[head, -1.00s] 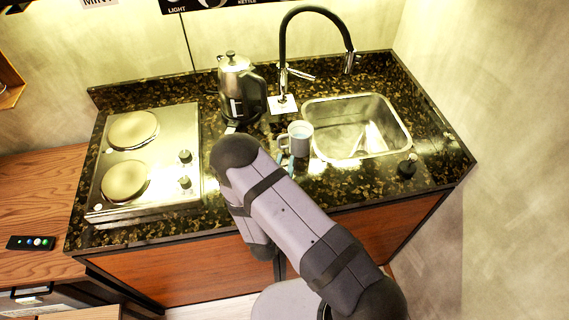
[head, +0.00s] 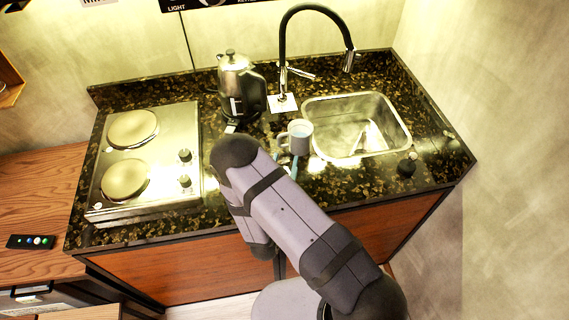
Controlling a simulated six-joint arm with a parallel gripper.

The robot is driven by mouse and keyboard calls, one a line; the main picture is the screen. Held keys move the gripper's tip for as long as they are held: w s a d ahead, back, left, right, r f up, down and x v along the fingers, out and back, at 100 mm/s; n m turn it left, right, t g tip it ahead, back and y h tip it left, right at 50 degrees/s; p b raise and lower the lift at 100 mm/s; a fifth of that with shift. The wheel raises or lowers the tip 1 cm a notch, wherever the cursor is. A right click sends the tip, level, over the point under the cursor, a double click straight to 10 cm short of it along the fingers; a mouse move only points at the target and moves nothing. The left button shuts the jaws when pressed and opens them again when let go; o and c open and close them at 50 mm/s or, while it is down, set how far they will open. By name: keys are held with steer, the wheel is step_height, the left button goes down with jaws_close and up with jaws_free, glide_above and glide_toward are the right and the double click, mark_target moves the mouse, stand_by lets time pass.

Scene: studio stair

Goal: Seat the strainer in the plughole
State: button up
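The sink (head: 316,108) is a steel basin set into the dark speckled counter at the right. Its plughole cannot be made out in the glare. A small dark round piece with a raised knob (head: 407,166) sits on the counter just beyond the sink's front right corner; it may be the strainer, but I cannot be sure. My arm crosses the front of the counter, its elbow left of the mug. My gripper is not clearly visible; the arm hides that area. A small bluish sliver (head: 294,169) shows beside the arm below the mug; I cannot tell what it is.
A grey mug (head: 300,136) stands close to the sink's left edge. A black tap (head: 284,70) arches behind it. A kettle (head: 240,88) and a two-plate hob (head: 150,195) stand to the left. A wall bounds the right side.

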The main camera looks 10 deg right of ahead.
steer(key=shift+s+a, duration=0.15)
steer(key=shift+s, duration=0.05)
steer(key=b+v, duration=0.2)
steer(key=v, duration=0.3)
steer(key=shift+s+b, duration=0.1)
steer(key=shift+b, duration=0.25)
steer(key=shift+o, duration=0.5)
steer(key=shift+v, duration=0.95)
steer(key=shift+r, duration=0.1)
